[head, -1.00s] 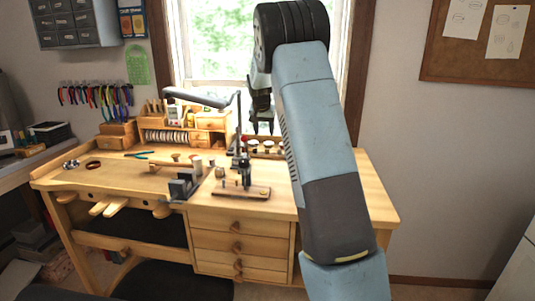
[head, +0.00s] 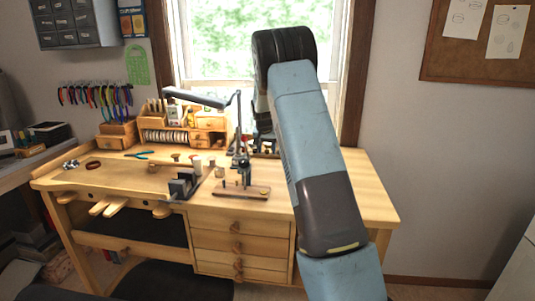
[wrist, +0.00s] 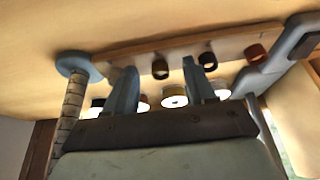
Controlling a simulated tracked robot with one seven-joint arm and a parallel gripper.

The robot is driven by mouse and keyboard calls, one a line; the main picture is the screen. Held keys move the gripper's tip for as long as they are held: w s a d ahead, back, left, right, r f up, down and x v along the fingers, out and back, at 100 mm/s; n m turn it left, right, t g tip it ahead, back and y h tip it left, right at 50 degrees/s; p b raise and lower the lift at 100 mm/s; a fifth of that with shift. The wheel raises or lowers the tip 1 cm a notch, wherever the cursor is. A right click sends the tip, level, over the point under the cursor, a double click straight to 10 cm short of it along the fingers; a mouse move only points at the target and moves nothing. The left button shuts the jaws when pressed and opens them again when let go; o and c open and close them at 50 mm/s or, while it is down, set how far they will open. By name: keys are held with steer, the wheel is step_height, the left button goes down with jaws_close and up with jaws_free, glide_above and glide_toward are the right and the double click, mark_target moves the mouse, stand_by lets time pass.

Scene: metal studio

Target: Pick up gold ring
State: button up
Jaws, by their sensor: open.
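In the wrist view my gripper (wrist: 159,65) is open, its two fingers apart over a wooden rack (wrist: 120,58) on the bench. A small dark-gold ring-like piece (wrist: 160,69) shows between the fingertips with nothing gripped. It may be the gold ring; its colour is hard to tell in the shade. A black piece (wrist: 206,60) is beside the right fingertip, and a copper-brown piece (wrist: 257,53) is farther right.
White-topped round pieces (wrist: 173,100) sit close by the fingers. A post with a blue-grey round foot (wrist: 76,65) stands left, and a grey lamp part (wrist: 285,52) right. The wooden bench (head: 350,195) is clear at its right end.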

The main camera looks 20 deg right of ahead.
jaws_close()
stand_by(0.5)
